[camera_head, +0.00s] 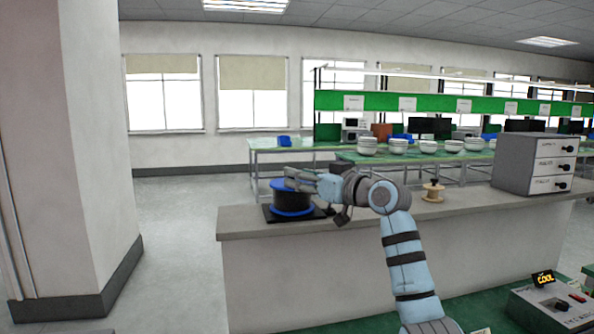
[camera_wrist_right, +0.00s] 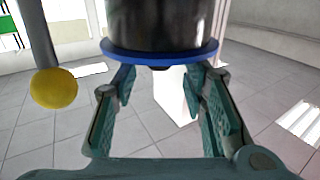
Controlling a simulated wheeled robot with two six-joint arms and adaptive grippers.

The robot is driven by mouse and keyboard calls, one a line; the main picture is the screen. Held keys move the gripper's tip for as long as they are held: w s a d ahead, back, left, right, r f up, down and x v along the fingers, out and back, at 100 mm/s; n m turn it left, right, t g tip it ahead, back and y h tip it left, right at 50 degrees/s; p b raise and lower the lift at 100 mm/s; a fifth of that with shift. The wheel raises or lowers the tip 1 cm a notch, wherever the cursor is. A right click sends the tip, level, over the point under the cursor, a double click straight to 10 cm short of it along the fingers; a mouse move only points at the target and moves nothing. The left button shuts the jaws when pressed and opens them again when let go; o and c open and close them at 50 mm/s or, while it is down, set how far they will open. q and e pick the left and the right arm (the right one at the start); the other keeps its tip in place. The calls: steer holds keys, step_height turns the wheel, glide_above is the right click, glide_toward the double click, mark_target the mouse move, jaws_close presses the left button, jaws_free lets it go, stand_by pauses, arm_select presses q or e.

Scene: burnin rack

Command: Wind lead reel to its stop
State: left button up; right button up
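The lead reel (camera_head: 291,196), a black drum with blue flanges, stands on a dark base plate at the left end of the grey counter (camera_head: 330,250). My right gripper (camera_head: 296,176) is at the reel's upper right side and hides part of it. In the right wrist view the reel's drum and blue flange (camera_wrist_right: 160,55) show at the top centre. The right gripper's fingers (camera_wrist_right: 162,85) are spread apart there, with nothing visible gripped between them. A yellow ball knob (camera_wrist_right: 53,88) on a dark rod shows at the left. I cannot tell whether the fingers touch the reel. My left gripper is not in view.
A pale spool (camera_head: 433,191) stands on the counter right of my arm. A grey drawer unit (camera_head: 520,163) stands at the counter's right end. A control box (camera_head: 550,308) with a lit COOL display sits at the lower right. A wall pillar (camera_head: 95,150) rises at left.

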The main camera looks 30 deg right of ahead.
steer(key=shift+w, duration=0.5)
steer(key=shift+w+a+r, duration=0.1)
steer(key=shift+w+a, duration=0.05)
steer(key=shift+w, duration=0.15)
jaws_close()
steer(key=shift+a+h+p, duration=0.1)
steer(key=shift+h+p, duration=0.25)
steer(key=shift+h, duration=0.05)
steer(key=m+h+p, duration=0.2)
steer(key=h, duration=0.1)
steer(key=m+h+p, duration=0.1)
steer(key=m+h, duration=0.1)
steer(key=shift+a+r+t, duration=0.1)
steer(key=shift+a+t, duration=0.2)
steer(key=shift+a, duration=0.1)
steer(key=shift+a+m+h+p, duration=0.1)
steer(key=shift+m+h+p, duration=0.9)
steer(key=shift+h, duration=0.7)
